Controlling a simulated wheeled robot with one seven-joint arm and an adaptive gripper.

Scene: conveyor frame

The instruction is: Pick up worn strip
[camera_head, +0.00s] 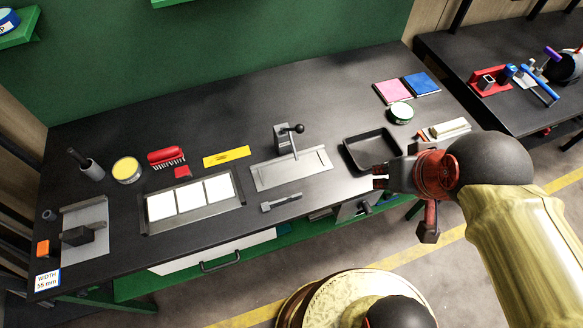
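My gripper (377,177) is at the right, beside the front right corner of the black tray. Its two fingers point left and stand apart, with nothing seen between them. No strip is plainly marked as worn. A flat yellow strip (226,157) with small dark marks lies at the back middle of the bench. A small grey metal piece (281,203) lies near the front edge. My gripper is right of all these.
The dark bench (240,118) holds a frame with white panels (190,197), a red brush (166,155), a yellow-topped tin (127,170), the black tray (352,159), a green roll (400,113) and pink (392,91) and blue (421,84) pads. The back middle is clear.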

